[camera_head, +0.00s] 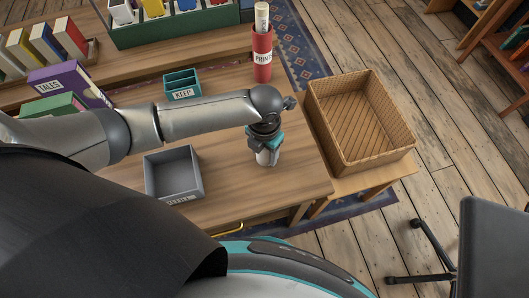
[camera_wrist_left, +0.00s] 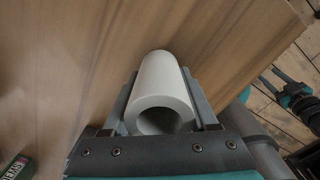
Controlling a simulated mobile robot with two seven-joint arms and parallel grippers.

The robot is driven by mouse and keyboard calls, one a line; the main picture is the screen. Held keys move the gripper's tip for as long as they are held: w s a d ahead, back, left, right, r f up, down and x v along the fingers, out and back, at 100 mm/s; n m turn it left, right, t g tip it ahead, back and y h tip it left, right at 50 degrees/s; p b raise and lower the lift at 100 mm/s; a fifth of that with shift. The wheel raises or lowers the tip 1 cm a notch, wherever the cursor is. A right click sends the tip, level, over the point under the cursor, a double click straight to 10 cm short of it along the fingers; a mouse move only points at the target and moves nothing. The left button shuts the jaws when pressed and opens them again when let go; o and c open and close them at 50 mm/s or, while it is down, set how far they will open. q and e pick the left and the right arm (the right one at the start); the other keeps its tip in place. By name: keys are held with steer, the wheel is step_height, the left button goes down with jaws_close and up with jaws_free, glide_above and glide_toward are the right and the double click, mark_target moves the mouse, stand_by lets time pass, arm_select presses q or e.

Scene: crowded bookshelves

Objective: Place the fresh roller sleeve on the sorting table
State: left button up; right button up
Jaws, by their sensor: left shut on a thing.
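My left gripper (camera_head: 265,141) is shut on the white roller sleeve (camera_head: 266,157), a hollow tube held upright. In the left wrist view the sleeve (camera_wrist_left: 160,95) sits between the two grey fingers, its open end facing the camera. The sleeve is over the front right part of the wooden sorting table (camera_head: 225,135). I cannot tell if its lower end touches the wood.
A grey tray (camera_head: 173,174) stands left of the gripper, with a teal KEEP box (camera_head: 182,84) behind it. A red PRINTS tube (camera_head: 262,55) stands at the back right. A wicker basket (camera_head: 360,121) is to the right. Bare wood surrounds the sleeve.

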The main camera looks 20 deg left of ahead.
arm_select(q)
steer(key=o, duration=1.3)
steer(key=shift+f, duration=0.25)
steer(key=shift+o, duration=0.2)
